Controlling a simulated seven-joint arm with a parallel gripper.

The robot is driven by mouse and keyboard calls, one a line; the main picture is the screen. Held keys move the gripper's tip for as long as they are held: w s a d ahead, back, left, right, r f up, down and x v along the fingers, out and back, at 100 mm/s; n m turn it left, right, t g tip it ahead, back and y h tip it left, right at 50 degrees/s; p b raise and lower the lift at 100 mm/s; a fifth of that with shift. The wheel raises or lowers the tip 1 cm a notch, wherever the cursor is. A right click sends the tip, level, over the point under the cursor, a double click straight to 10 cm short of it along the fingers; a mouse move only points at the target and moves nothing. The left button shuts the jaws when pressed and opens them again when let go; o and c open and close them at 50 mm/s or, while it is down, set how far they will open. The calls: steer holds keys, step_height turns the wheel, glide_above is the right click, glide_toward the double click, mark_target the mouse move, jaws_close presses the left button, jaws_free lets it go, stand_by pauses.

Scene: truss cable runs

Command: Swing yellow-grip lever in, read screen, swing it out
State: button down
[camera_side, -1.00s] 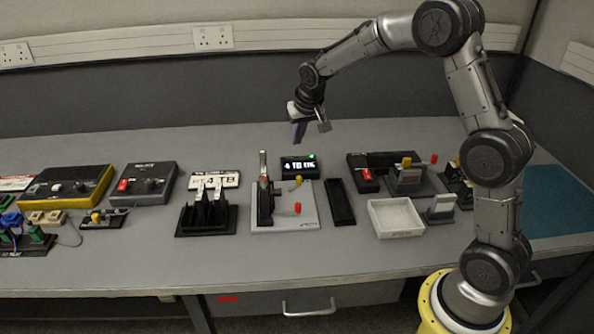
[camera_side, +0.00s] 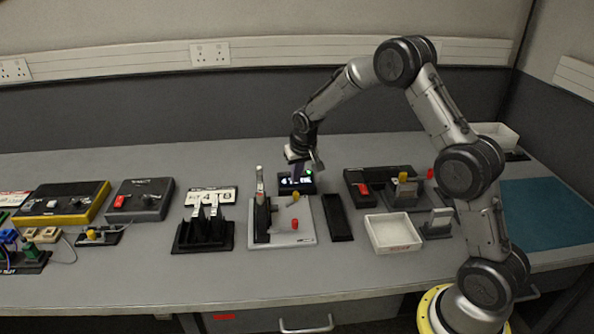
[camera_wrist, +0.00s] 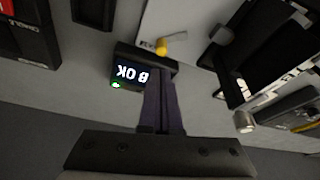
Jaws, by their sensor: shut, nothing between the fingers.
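The yellow-grip lever (camera_side: 294,198) is on a light grey board (camera_side: 306,237), just in front of a small black screen box (camera_side: 309,188). The grip also shows in the wrist view (camera_wrist: 163,46), on a short metal arm pointing right there. A red grip (camera_side: 294,224) is nearer the board's front. My gripper (camera_side: 297,174) is shut and empty, its dark fingers low at the screen box and partly covering it from the side. In the wrist view the fingers (camera_wrist: 158,84) overlap the box's right part.
A tall upright clamp lever (camera_side: 260,181) stands on the board's left. A black block with several levers (camera_side: 204,236) is further left. Bare table lies in front.

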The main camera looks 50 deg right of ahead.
steer(key=shift+x, duration=2.65)
steer(key=shift+s+m+h, duration=0.3)
steer(key=shift+s+m, duration=0.05)
steer(key=shift+m, duration=0.75)
steer(key=shift+s+m+g, duration=0.3)
steer(key=shift+m+g, duration=0.1)
steer(key=shift+m, duration=0.4)
steer(key=m, duration=0.1)
steer(key=s+m+g+h, duration=0.1)
steer(key=m, duration=0.1)
steer(key=shift+s+a+m, duration=0.15)
steer(key=shift+m, duration=0.15)
steer(key=m, duration=0.1)
steer(key=s+m+g, duration=0.1)
steer(key=m, duration=0.1)
steer(key=shift+s+a+m, duration=0.1)
steer(key=shift+a+m, duration=0.2)
steer(key=shift+a, duration=0.05)
steer(key=m, duration=0.1)
steer(key=a+m+g, duration=0.1)
steer(key=m, duration=0.1)
steer(key=shift+s, duration=0.4)
steer(key=shift+s+d, duration=0.15)
steer(key=shift+s+d, duration=0.15)
steer(key=shift+s, duration=0.5)
